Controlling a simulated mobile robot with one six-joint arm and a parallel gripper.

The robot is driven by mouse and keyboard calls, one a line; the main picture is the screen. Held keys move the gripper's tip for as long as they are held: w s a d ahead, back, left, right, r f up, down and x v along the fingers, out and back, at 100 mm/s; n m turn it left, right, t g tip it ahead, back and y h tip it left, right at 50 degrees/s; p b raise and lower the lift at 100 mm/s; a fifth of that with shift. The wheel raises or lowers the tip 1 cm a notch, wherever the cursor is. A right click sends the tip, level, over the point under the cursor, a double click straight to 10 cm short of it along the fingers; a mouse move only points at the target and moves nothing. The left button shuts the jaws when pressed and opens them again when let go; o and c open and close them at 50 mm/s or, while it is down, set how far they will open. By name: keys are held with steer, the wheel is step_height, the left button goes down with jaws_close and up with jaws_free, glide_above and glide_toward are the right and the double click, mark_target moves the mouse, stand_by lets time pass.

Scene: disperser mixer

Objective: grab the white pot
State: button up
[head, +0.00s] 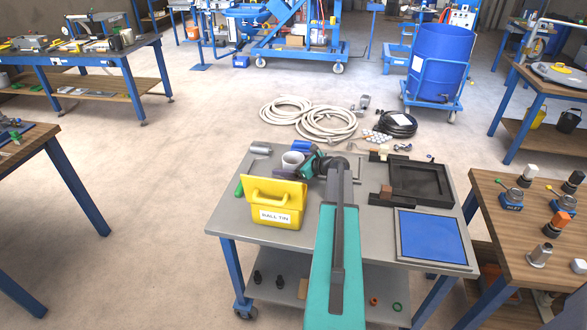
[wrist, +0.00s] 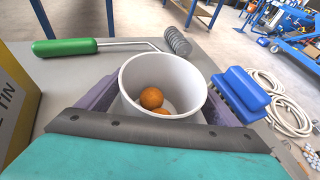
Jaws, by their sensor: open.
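The white pot (head: 291,161) stands upright on the grey cart top in the head view, behind the yellow ball tin. In the wrist view the white pot (wrist: 130,82) is large and central, with orange balls (wrist: 152,98) inside. My gripper (head: 309,163) is at the pot's right side in the head view. In the wrist view my gripper (wrist: 163,108) is open, with purple-grey jaw parts showing left and right of the pot. The pot's lower part is hidden, so I cannot tell whether the jaws touch it.
The yellow ball tin (head: 274,200) stands close in front of the pot. A green-handled roller (wrist: 65,47) lies behind the pot and a blue brush (wrist: 243,92) lies beside it. A black tray (head: 420,180) and blue mat (head: 432,236) are on the cart's right.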

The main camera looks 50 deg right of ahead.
steer(key=c, duration=1.1)
steer(key=shift+r, duration=0.2)
steer(key=shift+r+b, duration=1.15)
steer(key=shift+r, duration=3.7)
